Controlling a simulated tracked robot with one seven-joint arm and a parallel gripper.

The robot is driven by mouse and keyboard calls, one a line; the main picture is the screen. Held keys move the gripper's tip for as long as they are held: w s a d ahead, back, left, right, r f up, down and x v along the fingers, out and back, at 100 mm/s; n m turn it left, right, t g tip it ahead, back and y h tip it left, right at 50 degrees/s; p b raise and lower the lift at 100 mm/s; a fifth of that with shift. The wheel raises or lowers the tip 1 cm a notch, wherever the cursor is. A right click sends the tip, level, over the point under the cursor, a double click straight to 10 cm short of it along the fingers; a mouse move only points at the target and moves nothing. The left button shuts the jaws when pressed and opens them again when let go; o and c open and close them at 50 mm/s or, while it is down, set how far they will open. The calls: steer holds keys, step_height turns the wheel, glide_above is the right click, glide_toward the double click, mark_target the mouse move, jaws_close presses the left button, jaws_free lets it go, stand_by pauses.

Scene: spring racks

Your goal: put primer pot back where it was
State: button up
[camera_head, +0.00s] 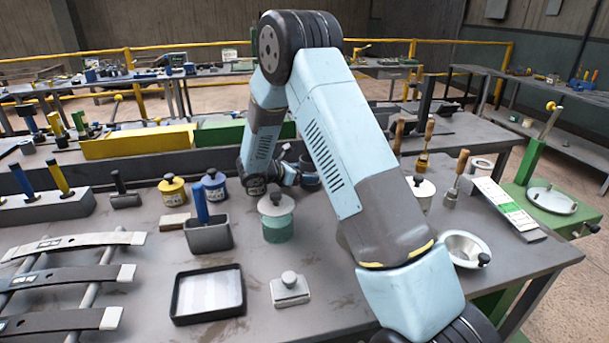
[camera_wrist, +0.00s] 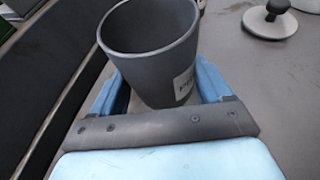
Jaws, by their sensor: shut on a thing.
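My gripper (camera_head: 290,174) is low over the far middle of the bench, partly hidden by its own wrist. In the wrist view my gripper (camera_wrist: 165,95) is shut on a dark grey open-topped pot, which I take as the primer pot (camera_wrist: 150,60). The blue fingers are on either side of it. The pot is roughly upright, with a pale label on its side too small to read. In the head view the pot (camera_head: 309,175) shows as a dark round shape beside the fingers. I cannot tell whether its base touches the bench.
Lidded pots stand near my arm: yellow (camera_head: 173,191), blue (camera_head: 214,186) and green with a pale lid (camera_head: 278,222). A grey bin (camera_head: 208,236) and a black-rimmed tray (camera_head: 176,310) sit nearer. A yellow trough (camera_head: 130,143) lines the back. A bowl (camera_head: 480,258) is right.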

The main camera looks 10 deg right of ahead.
steer(key=o, duration=1.7)
steer(key=shift+r, duration=0.1)
